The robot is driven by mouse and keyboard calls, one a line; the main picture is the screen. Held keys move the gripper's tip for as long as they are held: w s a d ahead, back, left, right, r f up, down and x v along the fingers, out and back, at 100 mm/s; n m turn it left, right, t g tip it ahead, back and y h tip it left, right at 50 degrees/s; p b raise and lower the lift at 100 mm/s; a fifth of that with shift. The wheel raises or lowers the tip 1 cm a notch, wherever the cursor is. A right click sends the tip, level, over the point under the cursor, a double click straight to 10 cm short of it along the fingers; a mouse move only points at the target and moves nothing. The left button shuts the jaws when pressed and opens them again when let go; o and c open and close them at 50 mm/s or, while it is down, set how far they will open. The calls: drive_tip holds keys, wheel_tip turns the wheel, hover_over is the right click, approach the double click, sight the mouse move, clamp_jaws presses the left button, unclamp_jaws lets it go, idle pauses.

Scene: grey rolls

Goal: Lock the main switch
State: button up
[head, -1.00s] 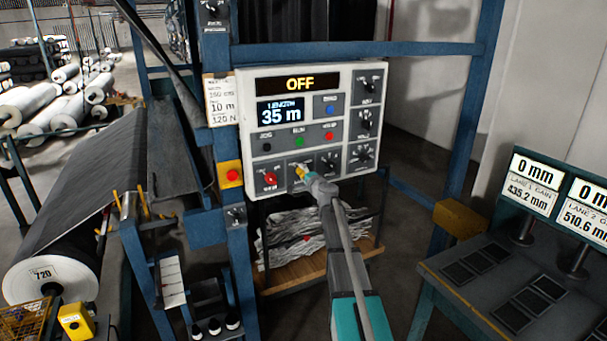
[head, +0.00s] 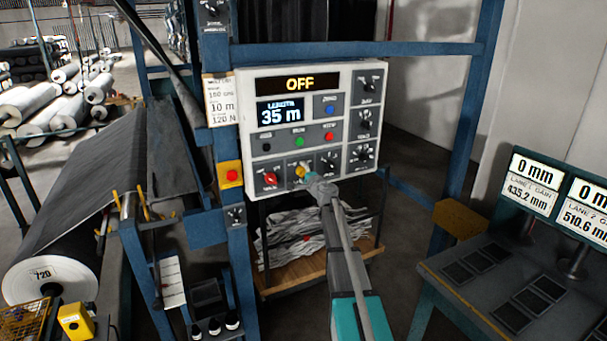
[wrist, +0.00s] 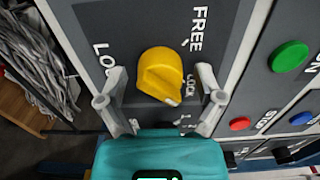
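The control panel (head: 246,100) shows OFF on its upper display. A yellow knob (wrist: 160,74) sits on its lower part, with FREE and LOCK printed beside it in the wrist view. The yellow knob also shows in the head view (head: 297,168), partly behind my gripper (head: 312,182). In the wrist view my gripper (wrist: 161,80) is open, one finger on each side of the knob, with gaps showing. A red knob (head: 270,178) sits left of the yellow one. I cannot read which knob is named main switch.
Green (wrist: 289,56), red (wrist: 240,124) and blue (wrist: 301,118) buttons lie close to my gripper's right. A red button on a yellow box (head: 230,174) is on the blue post. A desk with screens (head: 535,185) stands at the right.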

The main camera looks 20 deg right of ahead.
drive_tip(key=shift+s, duration=0.1)
idle(0.3)
drive_tip(key=s, duration=1.1)
drive_tip(key=shift+s+d, duration=0.2)
drive_tip(key=shift+s, duration=0.2)
drive_tip(key=s+a+f+n+g+y, duration=0.2)
drive_tip(key=s+a+f+n+g, duration=0.15)
drive_tip(key=a, duration=0.35)
drive_tip(key=s+a+f+n+g+y, duration=0.2)
drive_tip(key=a+f+n, duration=0.15)
drive_tip(key=a, duration=0.45)
drive_tip(key=s+a+f+n+g+y, duration=0.2)
drive_tip(key=s+a+n+g, duration=0.15)
drive_tip(key=a, duration=0.35)
drive_tip(key=s+a+f+n+g+h, duration=0.2)
drive_tip(key=s+f+n+g+h, duration=0.1)
drive_tip(key=s, duration=0.7)
drive_tip(key=s+a+f+n+g+h, duration=0.3)
drive_tip(key=s+f+g, duration=0.3)
drive_tip(key=s, duration=0.4)
drive_tip(key=shift+s+a+f+n+h, duration=0.2)
drive_tip(key=shift+s+f+n+h, duration=0.15)
drive_tip(key=shift+n, duration=0.3)
drive_tip(key=shift+c, duration=0.2)
